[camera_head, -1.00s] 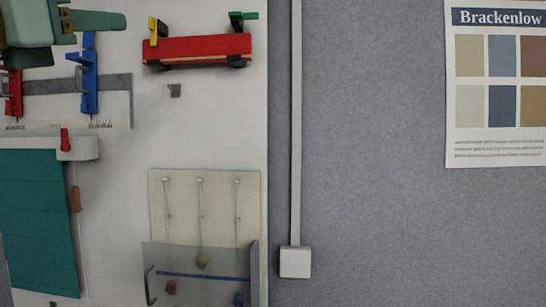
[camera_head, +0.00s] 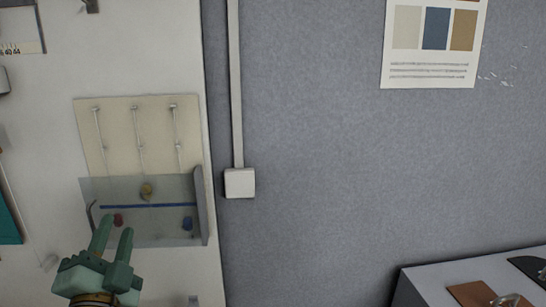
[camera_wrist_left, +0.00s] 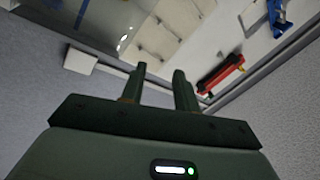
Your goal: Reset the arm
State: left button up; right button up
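My left gripper (camera_head: 118,225) shows at the lower left of the head view, with its green fingers pointing up. It is in front of the lower part of the wall board, over the clear pocket panel (camera_head: 150,190). In the left wrist view its two fingers (camera_wrist_left: 160,70) stand apart with nothing between them, so it is open and empty. I cannot tell how far it is from the board. My right gripper is in neither view.
A cream panel (camera_head: 125,115) with hanging strings is on the white board. Right of it run a conduit and a white box (camera_head: 240,183) on the grey wall. A poster (camera_head: 432,45) hangs at the upper right. A grey-topped surface (camera_head: 430,283) holds a brown board at the lower right.

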pick_arm(q)
jog(key=s+a+f+n+g, duration=0.1)
jog(key=s+f+g, duration=0.45)
jog(key=f, duration=0.45)
jog(key=s+a+f+n+g, duration=0.1)
jog(key=s+f+g, duration=0.5)
jog(key=f, duration=0.5)
jog(key=s+a+f+n+g, duration=0.15)
jog(key=s+f+g, duration=0.25)
jog(key=s+f, duration=0.45)
jog(key=s+d+f+g+h+b, duration=0.1)
jog(key=d+f, duration=0.1)
jog(key=f, duration=1.1)
jog(key=s+d+f+g+h+b, duration=0.1)
jog(key=d+f, duration=0.1)
jog(key=f, duration=1.2)
jog(key=s+f+n+g+h+b, duration=0.1)
jog(key=s+f+n+g, duration=0.2)
jog(key=s+f, duration=1.5)
jog(key=s, duration=0.3)
jog(key=shift+h, duration=0.4)
jog(key=shift+f+g, duration=0.1)
jog(key=shift+g, duration=0.15)
